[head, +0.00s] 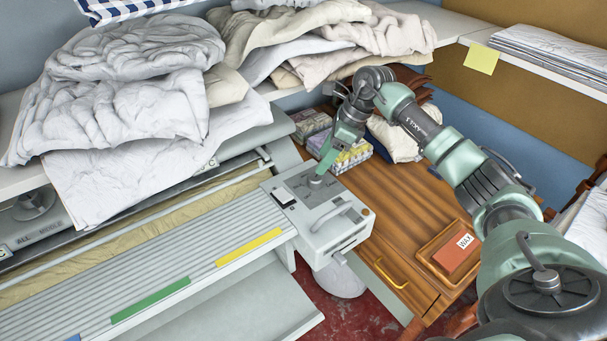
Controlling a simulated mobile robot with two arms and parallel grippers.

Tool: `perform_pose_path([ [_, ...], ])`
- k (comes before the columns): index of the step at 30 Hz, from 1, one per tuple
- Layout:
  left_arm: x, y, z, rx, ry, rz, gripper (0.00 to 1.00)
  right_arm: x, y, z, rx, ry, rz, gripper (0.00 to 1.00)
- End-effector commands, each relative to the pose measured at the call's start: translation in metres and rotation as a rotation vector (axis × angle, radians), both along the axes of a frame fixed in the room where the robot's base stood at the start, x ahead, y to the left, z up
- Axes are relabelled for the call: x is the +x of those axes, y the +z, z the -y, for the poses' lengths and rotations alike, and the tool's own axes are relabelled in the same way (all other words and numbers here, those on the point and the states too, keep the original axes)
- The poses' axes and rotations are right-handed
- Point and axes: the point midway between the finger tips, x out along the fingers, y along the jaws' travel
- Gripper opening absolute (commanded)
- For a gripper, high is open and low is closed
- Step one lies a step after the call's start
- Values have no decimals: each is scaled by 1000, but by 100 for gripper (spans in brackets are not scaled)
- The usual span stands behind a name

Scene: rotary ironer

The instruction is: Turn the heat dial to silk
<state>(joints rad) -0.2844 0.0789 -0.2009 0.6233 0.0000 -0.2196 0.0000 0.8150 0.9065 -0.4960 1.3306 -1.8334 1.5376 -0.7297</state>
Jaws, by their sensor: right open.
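The ironer's grey control box (330,228) is at the right end of the machine. The heat dial (316,180) looks like a small grey knob at the back of the box's top, and its markings are too small to read. My right gripper (323,168) reaches down from behind, open, with its fingertips right at the dial. I cannot tell whether they touch it or stand around it. The gripper partly hides the dial. My left gripper is not in view.
Patterned packets (352,155) stand close behind the gripper on the wooden cabinet (385,212). A tray with a wax block (457,253) lies right. Linen (130,100) is piled at left.

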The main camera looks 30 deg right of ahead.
Motion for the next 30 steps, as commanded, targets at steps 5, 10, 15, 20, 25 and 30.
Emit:
perform_pose_path([
  [5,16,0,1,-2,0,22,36,-2,-10,7,-23,-3,-20,59],
  [10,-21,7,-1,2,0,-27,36,4,-34,-3,-19,-2,-20,59],
  [15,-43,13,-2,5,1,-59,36,11,-58,-10,-18,-3,-20,59],
  [20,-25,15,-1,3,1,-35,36,14,-71,-14,-19,-3,-18,59],
  [25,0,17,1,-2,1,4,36,15,-75,-15,-21,-3,-15,59],
  [30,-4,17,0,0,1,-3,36,15,-75,-15,-21,-2,-16,50],
])
